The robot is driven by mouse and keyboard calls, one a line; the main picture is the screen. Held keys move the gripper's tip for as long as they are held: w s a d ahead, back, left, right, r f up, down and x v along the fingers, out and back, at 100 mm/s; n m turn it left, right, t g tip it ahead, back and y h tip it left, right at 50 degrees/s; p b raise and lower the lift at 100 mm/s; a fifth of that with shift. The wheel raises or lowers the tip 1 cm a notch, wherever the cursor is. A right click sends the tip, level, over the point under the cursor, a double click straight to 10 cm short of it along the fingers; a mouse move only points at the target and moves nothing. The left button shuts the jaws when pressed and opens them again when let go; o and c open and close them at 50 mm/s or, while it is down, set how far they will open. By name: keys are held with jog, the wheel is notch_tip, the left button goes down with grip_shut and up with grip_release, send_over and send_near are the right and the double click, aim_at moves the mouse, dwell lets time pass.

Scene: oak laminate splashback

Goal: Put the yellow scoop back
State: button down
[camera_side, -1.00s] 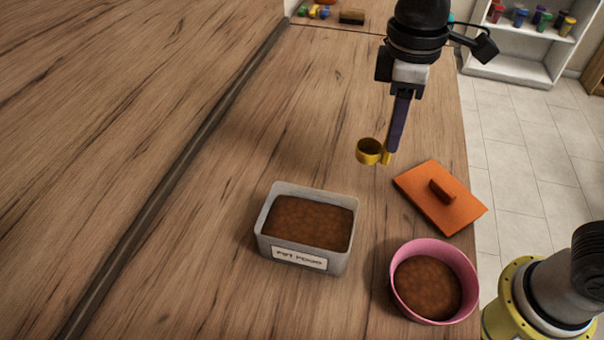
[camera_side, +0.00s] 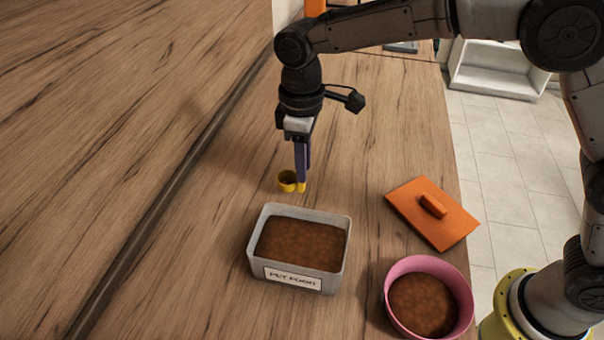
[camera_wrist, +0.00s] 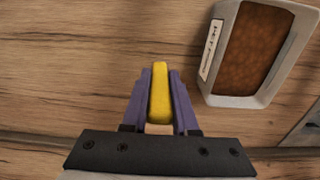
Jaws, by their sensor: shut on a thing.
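The yellow scoop (camera_side: 287,181) hangs from my gripper (camera_side: 302,184), with its round cup toward the left in the side view. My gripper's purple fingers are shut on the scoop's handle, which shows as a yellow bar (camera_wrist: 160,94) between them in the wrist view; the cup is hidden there. The scoop appears to be just behind the grey pet food tub (camera_side: 256,272), apart from it. The tub is open, labelled and filled with brown food. It also shows at the upper right of the wrist view (camera_wrist: 228,15).
A pink bowl (camera_side: 394,268) with brown food stands right of the tub, near the counter's right edge. An orange lid (camera_side: 455,226) with a raised handle lies flat behind the bowl. The counter left of the tub is clear up to the dark seam.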

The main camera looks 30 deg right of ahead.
jog(key=shift+w+a+f, duration=0.1)
jog(key=shift+w+f, duration=0.05)
jog(key=shift+f, duration=1.6)
jog(key=shift+f, duration=0.1)
jog(key=c, duration=0.7)
grip_release()
jog(key=shift+f, duration=0.1)
notch_tip(320, 180, up, 12)
jog(key=shift+w+a+f, duration=0.1)
jog(key=shift+r, duration=0.3)
